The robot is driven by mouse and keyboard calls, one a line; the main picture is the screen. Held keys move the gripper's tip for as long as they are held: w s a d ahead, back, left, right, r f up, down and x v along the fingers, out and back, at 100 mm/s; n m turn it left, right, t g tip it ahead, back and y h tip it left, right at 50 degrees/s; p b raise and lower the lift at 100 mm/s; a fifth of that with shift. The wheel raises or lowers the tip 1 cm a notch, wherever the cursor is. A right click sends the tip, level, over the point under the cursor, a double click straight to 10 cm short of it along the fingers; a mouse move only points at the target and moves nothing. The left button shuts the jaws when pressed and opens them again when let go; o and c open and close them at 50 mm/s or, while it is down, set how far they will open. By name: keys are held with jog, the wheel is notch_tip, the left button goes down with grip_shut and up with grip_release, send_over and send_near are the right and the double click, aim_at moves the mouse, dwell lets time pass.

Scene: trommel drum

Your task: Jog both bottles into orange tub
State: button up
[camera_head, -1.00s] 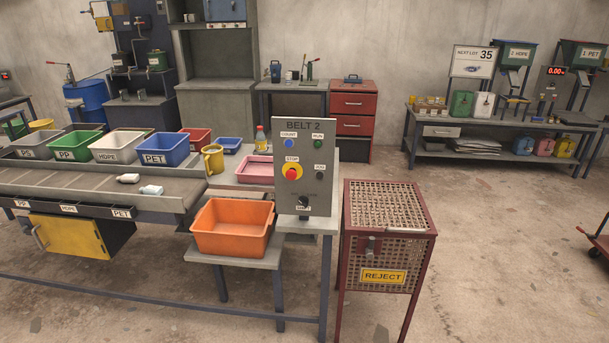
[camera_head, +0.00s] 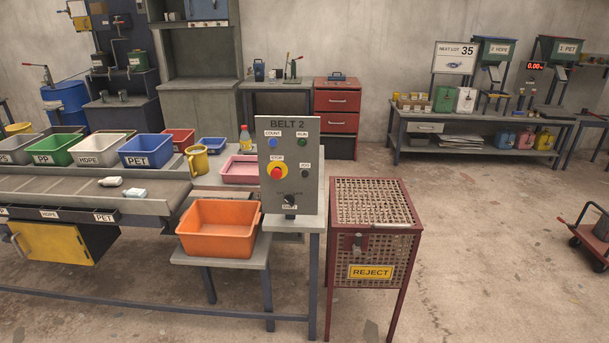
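Two small bottles lie on the grey belt (camera_head: 60,187). One white bottle (camera_head: 110,182) is on the left, and a paler, slightly bluish bottle (camera_head: 136,192) is nearer the belt's right end. The orange tub (camera_head: 217,238) stands on a low grey stand just past that end, and it looks empty. The BELT 2 control panel (camera_head: 307,168) stands right of the tub, with a blue COUNT button, a green RUN button, a red STOP button, a dark JOG button (camera_head: 305,173) and a dark knob at the bottom. My gripper is not in view.
A red mesh REJECT cage (camera_head: 372,235) stands right of the panel. Behind the belt are several sorting bins, including a blue PET bin (camera_head: 147,152), and a yellow mug (camera_head: 197,160). A pink tray (camera_head: 240,169) lies behind the panel. Open floor (camera_head: 480,260) spreads to the right.

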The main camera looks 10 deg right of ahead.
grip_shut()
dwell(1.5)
